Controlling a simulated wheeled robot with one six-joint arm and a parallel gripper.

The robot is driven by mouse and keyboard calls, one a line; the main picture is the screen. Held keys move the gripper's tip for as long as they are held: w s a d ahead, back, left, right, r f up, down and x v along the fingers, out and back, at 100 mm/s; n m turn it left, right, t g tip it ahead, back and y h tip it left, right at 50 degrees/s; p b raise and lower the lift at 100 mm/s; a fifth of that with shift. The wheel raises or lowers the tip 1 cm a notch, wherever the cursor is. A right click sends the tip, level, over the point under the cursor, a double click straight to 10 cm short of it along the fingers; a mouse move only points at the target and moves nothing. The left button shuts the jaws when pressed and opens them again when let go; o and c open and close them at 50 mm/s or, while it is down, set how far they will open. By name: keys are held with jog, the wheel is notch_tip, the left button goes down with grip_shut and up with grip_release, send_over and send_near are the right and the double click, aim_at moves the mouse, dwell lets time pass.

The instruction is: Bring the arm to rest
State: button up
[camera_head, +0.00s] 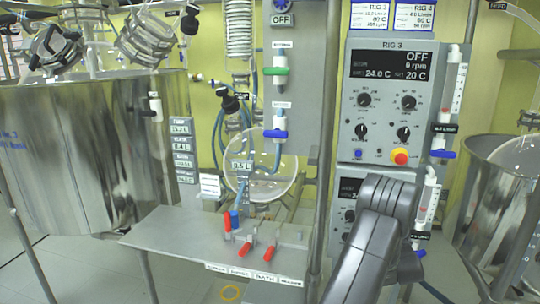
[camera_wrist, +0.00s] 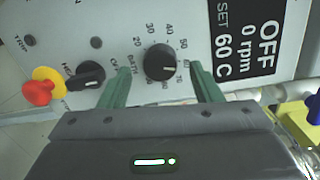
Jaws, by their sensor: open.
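My gripper (camera_wrist: 160,68) is open in the wrist view, with one green finger on each side of the picture. A round black bath knob (camera_wrist: 160,61) appears between the fingertips, with visible gaps on both sides. I cannot tell how deep the fingers reach around it. The panel's display (camera_wrist: 250,40) reads OFF, 0 rpm, SET 60 C. In the head view my grey arm rises at the lower right in front of a lower control panel (camera_head: 349,188), hiding much of it. My fingers do not show there.
A second dark knob (camera_wrist: 87,75) and a red button on yellow (camera_wrist: 38,92) sit left of my gripper. In the head view, the Rig 3 panel (camera_head: 385,60) is above my arm, a steel vessel (camera_head: 495,215) is right, and a shelf with red-handled valves (camera_head: 190,235) is left.

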jog(key=shift+w+d, duration=0.15)
jog(key=shift+w, duration=0.8)
